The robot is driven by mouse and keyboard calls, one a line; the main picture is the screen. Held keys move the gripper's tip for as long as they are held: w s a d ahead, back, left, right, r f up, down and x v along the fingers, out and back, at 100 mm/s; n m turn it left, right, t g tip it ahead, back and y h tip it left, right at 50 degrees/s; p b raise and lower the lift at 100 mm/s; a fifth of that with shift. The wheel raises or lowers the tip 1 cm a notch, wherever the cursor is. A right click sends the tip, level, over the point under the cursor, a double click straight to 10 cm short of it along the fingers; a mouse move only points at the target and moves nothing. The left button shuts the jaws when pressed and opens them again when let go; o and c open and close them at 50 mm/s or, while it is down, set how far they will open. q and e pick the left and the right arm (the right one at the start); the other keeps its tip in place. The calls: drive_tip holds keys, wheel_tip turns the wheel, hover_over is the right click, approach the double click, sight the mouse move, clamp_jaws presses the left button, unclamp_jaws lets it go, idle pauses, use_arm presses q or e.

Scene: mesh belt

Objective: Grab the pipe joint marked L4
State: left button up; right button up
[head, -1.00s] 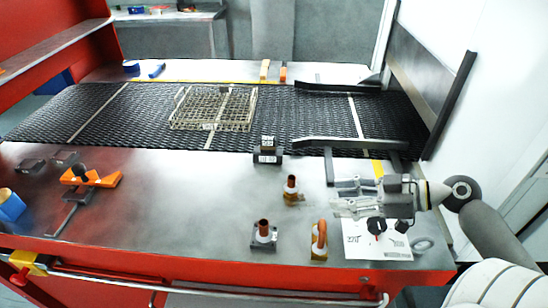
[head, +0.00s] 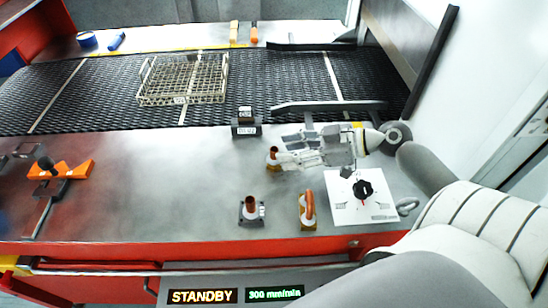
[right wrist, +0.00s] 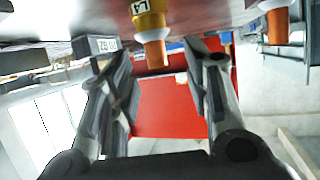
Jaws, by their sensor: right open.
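The pipe joint marked L4 (right wrist: 150,22) has a yellow body and a copper-coloured pipe. It shows at the top of the right wrist view, where the table appears overhead. In the head view a matching copper and yellow joint (head: 272,157) stands on the table beside my right gripper's tips. My right gripper (head: 287,152) is open and empty, low over the table. In the wrist view its two fingers (right wrist: 165,80) are spread, with the L4 joint ahead between them, apart from both. My left gripper is not in view.
A copper joint on a grey base (head: 251,212) and an orange curved joint on a yellow base (head: 308,212) stand nearer the front edge. A dark labelled block (head: 246,128) sits by the mesh belt (head: 100,85). A white sheet with a black knob (head: 363,190) lies right.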

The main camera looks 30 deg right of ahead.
sight(274, 149)
drive_tip(key=shift+w+a+r, duration=0.1)
drive_tip(key=shift+w+a, duration=0.2)
drive_tip(key=shift+w, duration=0.1)
drive_tip(key=p+x, duration=0.1)
drive_tip(key=x, duration=0.2)
drive_tip(key=shift+w+d+p, duration=0.1)
drive_tip(key=shift+p, duration=0.3)
drive_tip(key=shift+w+a+f, duration=0.25)
drive_tip(key=shift+a+f, duration=0.05)
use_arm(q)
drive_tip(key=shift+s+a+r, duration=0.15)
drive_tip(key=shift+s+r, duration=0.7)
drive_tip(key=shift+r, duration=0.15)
use_arm(e)
drive_tip(key=shift+c, duration=0.4)
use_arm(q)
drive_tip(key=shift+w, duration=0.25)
use_arm(e)
clamp_jaws()
